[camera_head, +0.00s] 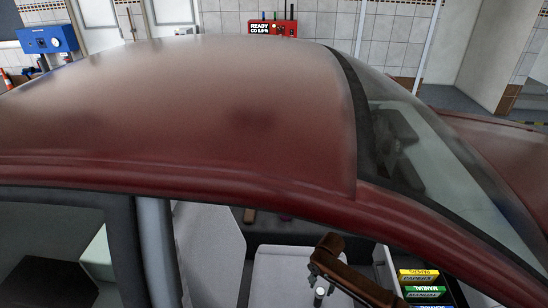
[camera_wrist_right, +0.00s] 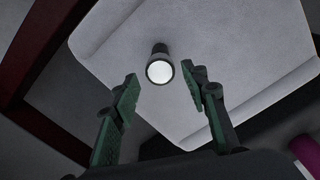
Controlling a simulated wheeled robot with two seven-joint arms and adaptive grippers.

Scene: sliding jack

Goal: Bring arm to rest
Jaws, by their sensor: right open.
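My right arm reaches inside a red car (camera_head: 200,110), seen through the side window opening in the head view. My right gripper (camera_head: 317,279) is above a light grey seat (camera_head: 275,270). In the right wrist view my right gripper (camera_wrist_right: 168,92) has its two green-padded fingers spread wide apart with nothing between them. A small black flashlight with a bright white lens (camera_wrist_right: 160,70) is on the grey seat, just beyond the fingertips and apart from them. The flashlight's white end (camera_head: 320,293) also shows in the head view. My left gripper is out of view.
The car's roof edge and window frame lie close above my right arm. Yellow and green labelled boxes (camera_head: 422,283) are right of the arm. A pink-purple object (camera_wrist_right: 306,150) is at lower right in the wrist view. A red device (camera_head: 272,28) and blue box (camera_head: 48,40) are behind.

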